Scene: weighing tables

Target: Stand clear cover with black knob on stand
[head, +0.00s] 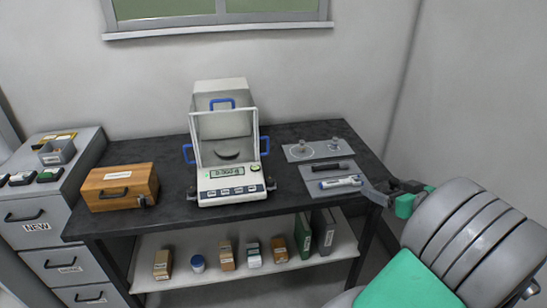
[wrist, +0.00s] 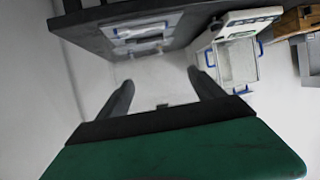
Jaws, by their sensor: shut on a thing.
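My gripper (head: 384,190) is at the right end of the black table, by its front right corner. In the wrist view my gripper (wrist: 161,80) has its fingers well apart, shut on the clear cover. A small dark spot, likely the black knob (wrist: 162,106), shows between them; the clear body can hardly be made out. On the grey mat (head: 318,157) at the back right of the table is a pale round piece (head: 301,150) with a small grey upright part. A small grey knobbed piece (head: 336,143) is beside it. I cannot tell which is the stand.
A balance (head: 232,192) with a clear draft shield and blue handles stands mid-table. A wooden box (head: 118,187) is at left. Boxes and binders fill the lower shelf (head: 205,274).

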